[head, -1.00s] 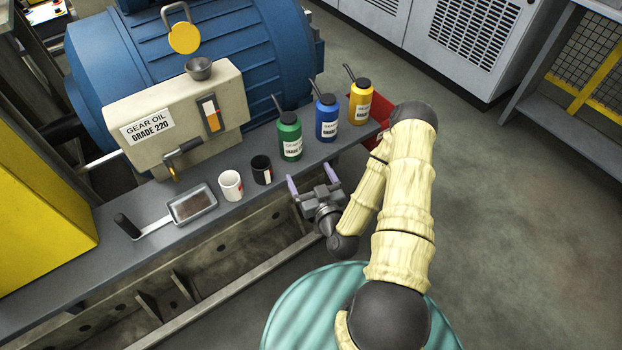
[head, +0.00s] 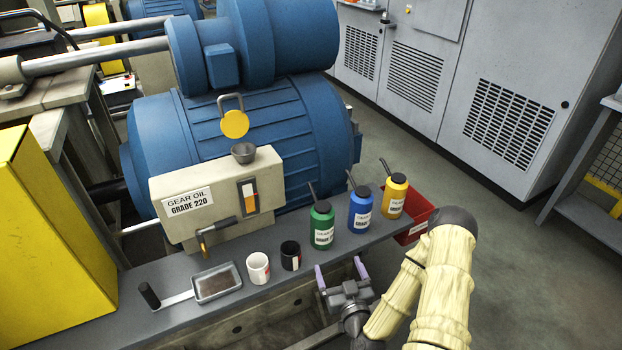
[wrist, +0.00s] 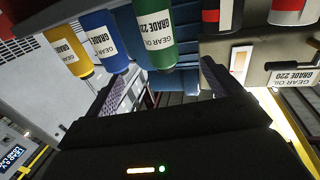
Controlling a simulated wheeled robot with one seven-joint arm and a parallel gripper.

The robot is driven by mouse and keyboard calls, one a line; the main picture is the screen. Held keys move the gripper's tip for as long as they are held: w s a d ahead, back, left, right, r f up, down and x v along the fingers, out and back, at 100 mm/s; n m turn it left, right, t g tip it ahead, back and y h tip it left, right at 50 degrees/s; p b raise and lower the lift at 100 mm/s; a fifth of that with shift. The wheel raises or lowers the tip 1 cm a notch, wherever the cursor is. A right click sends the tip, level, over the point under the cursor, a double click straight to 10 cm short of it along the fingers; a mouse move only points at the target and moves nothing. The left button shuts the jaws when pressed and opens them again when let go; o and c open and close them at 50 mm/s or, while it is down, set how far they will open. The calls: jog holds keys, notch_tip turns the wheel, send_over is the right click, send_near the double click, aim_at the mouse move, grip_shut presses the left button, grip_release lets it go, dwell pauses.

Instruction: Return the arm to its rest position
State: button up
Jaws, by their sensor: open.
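My gripper (head: 342,276) is open and empty in the head view. It is in front of the shelf's front edge, below and to the right of the black mug. My arm (head: 440,285), in a cream padded sleeve, is bent at the lower right. In the wrist view, the two jaws of my gripper (wrist: 165,88) stand wide apart with nothing between them. The bottles and the gearbox beyond appear upside down there.
The grey shelf (head: 190,319) holds a green bottle (head: 322,226), a blue bottle (head: 361,211), a yellow bottle (head: 394,197), a white mug (head: 258,268), a black mug (head: 291,256) and a scoop tray (head: 217,283). A red bin (head: 418,222) is at its right end. Open floor (head: 510,250) lies right.

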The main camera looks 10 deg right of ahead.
jog(key=s+a+r+g+h, duration=0.1)
jog(key=s+r+g, duration=1.2)
jog(key=r+g, duration=0.25)
jog(key=w+p+v, duration=0.2)
jog(key=p+v, duration=0.6)
jog(key=p, duration=0.1)
jog(key=w+p+v, duration=0.1)
jog(key=p+v, duration=0.8)
jog(key=shift+w+a+r+m, duration=0.3)
jog(key=shift+w+r+m, duration=0.1)
jog(key=shift+w+r, duration=0.3)
